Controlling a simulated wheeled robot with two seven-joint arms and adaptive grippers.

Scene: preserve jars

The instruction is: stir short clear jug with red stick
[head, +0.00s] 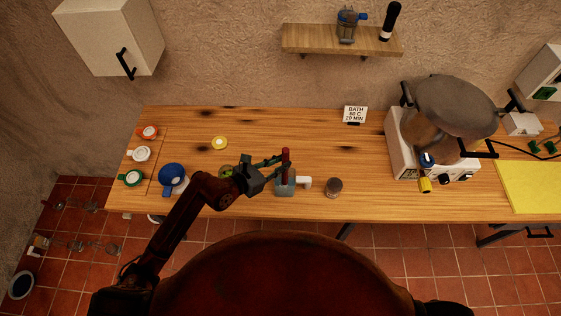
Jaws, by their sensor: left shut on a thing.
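My left gripper (276,164) is shut on the red stick (286,155), which stands nearly upright. The stick's lower end goes down at the short clear jug (285,188), apparently inside its mouth; the tip is hidden. The jug looks grey-blue, has a pale handle (305,182) on its right side, and stands on the wooden table (370,205) near the front edge. My right gripper is not in view.
A small brown jar (333,187) stands right of the jug. A blue-topped vessel (171,176) and a yellow lid (219,142) are to the left. A stove (400,150) with a large pot (455,105) stands right. The table between jar and stove is clear.

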